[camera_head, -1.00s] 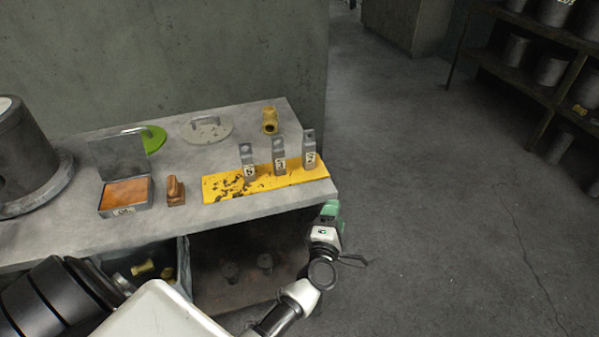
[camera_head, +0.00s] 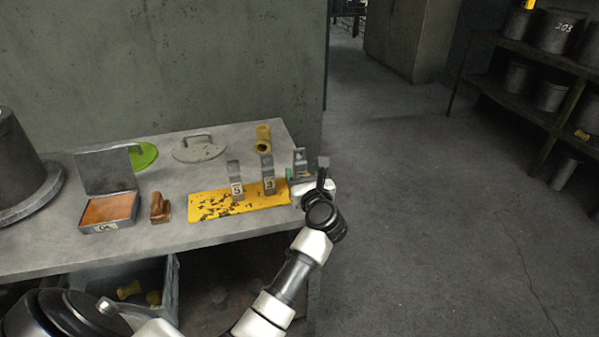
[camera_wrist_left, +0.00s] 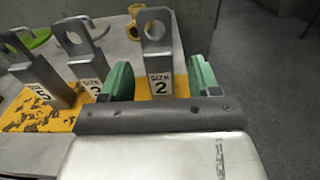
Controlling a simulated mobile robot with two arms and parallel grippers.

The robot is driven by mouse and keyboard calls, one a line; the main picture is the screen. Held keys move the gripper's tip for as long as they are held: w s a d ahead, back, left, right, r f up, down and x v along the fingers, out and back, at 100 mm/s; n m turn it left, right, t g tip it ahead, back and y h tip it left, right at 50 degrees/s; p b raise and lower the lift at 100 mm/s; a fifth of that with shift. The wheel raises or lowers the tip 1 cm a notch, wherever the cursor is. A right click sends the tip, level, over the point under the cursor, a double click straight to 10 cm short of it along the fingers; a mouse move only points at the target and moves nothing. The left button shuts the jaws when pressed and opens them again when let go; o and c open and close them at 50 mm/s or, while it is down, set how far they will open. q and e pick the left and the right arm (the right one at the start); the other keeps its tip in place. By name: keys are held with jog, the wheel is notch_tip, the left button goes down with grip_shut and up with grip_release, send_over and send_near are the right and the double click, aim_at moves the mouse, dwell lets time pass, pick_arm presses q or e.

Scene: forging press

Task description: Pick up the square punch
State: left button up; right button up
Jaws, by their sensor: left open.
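Three grey metal punches with a hole at the top stand in a row on a yellow worn plate (camera_head: 208,207). The left punch (camera_head: 235,172) and middle punch (camera_head: 266,165) stand clear. The right punch (camera_wrist_left: 158,58), labelled "SIZE 2", is partly hidden by my arm in the head view, where its top (camera_head: 300,156) shows. I cannot tell which is square; their lower ends are hidden. My left gripper (camera_wrist_left: 162,82) is open, its green fingers on either side of the size 2 punch. I cannot tell if they touch it. My right gripper is out of view.
On the grey table (camera_head: 170,238) are an open box with an orange pad (camera_head: 108,209), a brown stamp (camera_head: 159,208), a green disc (camera_head: 145,156), a grey lid (camera_head: 199,149) and a brass fitting (camera_head: 263,138). Open floor lies to the right.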

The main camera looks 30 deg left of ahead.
aim_at(298, 163)
pick_arm(q)
jog(key=x, duration=0.5)
jog(key=shift+p, duration=0.4)
grip_shut()
